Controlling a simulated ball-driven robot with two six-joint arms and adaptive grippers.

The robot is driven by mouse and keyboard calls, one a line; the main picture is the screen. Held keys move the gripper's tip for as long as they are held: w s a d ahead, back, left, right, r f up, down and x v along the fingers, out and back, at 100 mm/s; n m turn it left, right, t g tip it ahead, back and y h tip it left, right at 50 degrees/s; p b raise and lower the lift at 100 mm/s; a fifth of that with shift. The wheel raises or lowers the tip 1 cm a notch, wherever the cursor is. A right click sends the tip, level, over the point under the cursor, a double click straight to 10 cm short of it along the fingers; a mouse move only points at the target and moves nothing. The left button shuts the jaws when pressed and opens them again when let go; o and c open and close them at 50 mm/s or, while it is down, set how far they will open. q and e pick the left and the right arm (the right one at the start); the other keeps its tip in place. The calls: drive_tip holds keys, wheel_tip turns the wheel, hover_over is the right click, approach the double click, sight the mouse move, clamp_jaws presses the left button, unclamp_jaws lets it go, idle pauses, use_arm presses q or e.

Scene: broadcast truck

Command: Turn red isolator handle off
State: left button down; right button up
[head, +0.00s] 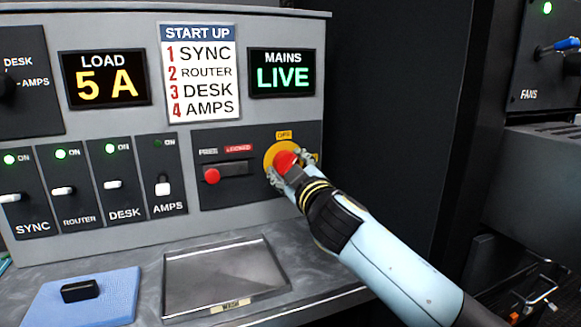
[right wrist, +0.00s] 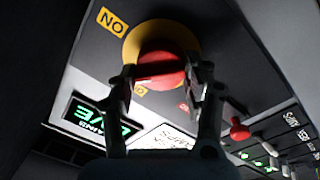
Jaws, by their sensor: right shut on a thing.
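The red isolator handle (head: 286,160) sits on a yellow disc (head: 269,152) on a dark panel. A yellow label above the disc (head: 284,134) seems to read OFF. My right gripper (head: 291,168) is shut on the handle and hides part of the disc. In the right wrist view, my right gripper (right wrist: 160,82) has its fingers on both sides of the red handle (right wrist: 158,72), and a yellow ON label (right wrist: 112,20) shows beside the disc. The handle's exact pointing is hard to tell. The mains display (head: 283,73) reads LIVE. My left gripper is not in view.
A red knob (head: 212,176) sits at the left, FREE end of the FREE/LOCKED slot. SYNC, ROUTER and DESK have lit lamps; the AMPS switch (head: 163,188) is down, its lamp dark. A tray (head: 215,275) and blue cloth (head: 110,300) lie on the ledge below.

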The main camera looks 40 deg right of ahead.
drive_tip(key=n, duration=0.4)
drive_tip(key=shift+f+n+y+p, duration=0.15)
drive_tip(key=shift+n+y+p, duration=0.15)
drive_tip(key=shift+p, duration=0.05)
drive_tip(key=shift+f+n+t+p, duration=0.1)
drive_tip(key=shift+n+t+p, duration=0.2)
drive_tip(key=shift+n, duration=1.3)
drive_tip(key=shift+f, duration=0.1)
drive_tip(key=o, duration=1.1)
drive_tip(key=shift+a, duration=0.15)
drive_tip(key=shift+o, duration=0.2)
drive_tip(key=r+v, duration=0.1)
drive_tip(key=v, duration=1.1)
drive_tip(key=shift+f, duration=0.3)
